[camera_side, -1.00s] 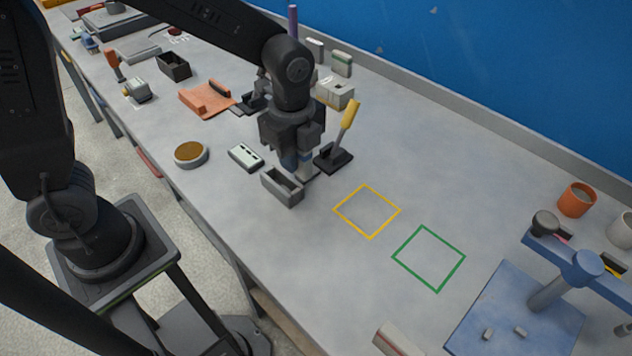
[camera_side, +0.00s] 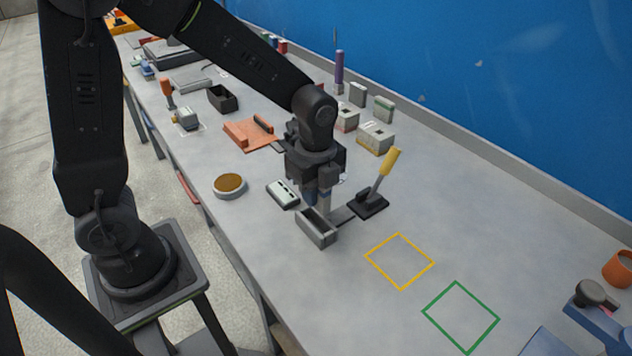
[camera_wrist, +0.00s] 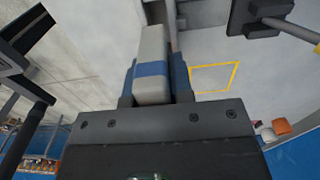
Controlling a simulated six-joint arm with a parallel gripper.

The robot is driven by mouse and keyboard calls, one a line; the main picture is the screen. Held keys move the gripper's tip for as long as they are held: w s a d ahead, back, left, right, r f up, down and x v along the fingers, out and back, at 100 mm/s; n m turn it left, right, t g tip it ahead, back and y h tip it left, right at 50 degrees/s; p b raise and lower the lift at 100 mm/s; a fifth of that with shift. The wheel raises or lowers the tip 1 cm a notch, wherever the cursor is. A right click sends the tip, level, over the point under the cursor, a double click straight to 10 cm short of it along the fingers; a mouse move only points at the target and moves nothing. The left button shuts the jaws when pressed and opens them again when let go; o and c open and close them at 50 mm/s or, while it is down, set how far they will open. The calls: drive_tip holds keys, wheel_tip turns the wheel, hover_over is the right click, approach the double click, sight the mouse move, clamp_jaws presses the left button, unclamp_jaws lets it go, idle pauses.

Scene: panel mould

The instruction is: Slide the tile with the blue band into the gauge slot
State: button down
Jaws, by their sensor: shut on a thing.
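My gripper (camera_wrist: 153,92) is shut on a pale grey tile with a blue band (camera_wrist: 152,72). In the wrist view the tile sticks out beyond the fingers, with the band between them. In the side view my gripper (camera_side: 322,190) points down, with the tile's pale lower end (camera_side: 323,203) at the far end of a small grey open-topped box (camera_side: 316,234). The box seems to be the gauge, with its opening facing up. I cannot tell whether the tile's lower end is above the opening or inside it.
A black base with a yellow handle (camera_side: 389,162) stands close on the right. A pale device (camera_side: 283,194) and a round tin (camera_side: 229,185) lie to the left. Yellow (camera_side: 400,261) and green (camera_side: 461,317) outlined squares are empty. Free table lies right of the handle.

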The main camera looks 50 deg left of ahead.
sight(316, 212)
drive_tip(key=shift+f, duration=1.7)
drive_tip(key=shift+f, duration=1.15)
drive_tip(key=c, duration=0.9)
unclamp_jaws()
wheel_tip(316, 212, up, 14)
drive_tip(key=shift+f, duration=0.1)
drive_tip(key=s+a+r+n+t, duration=0.1)
drive_tip(key=s+r+n+t, duration=0.1)
drive_tip(key=s+n, duration=0.2)
drive_tip(key=s+a+r+n+t, duration=0.1)
drive_tip(key=s+n, duration=0.3)
drive_tip(key=n, duration=0.4)
drive_tip(key=s+a+r+n+t, duration=0.1)
drive_tip(key=s+r+n+t, duration=0.1)
drive_tip(key=n, duration=0.4)
drive_tip(key=shift+s+r+t, duration=0.15)
drive_tip(key=shift+s+r, duration=0.15)
drive_tip(key=shift+s, duration=0.4)
drive_tip(key=shift+s+r+t, duration=0.15)
drive_tip(key=shift+s+r, duration=0.15)
drive_tip(key=shift+s, duration=0.35)
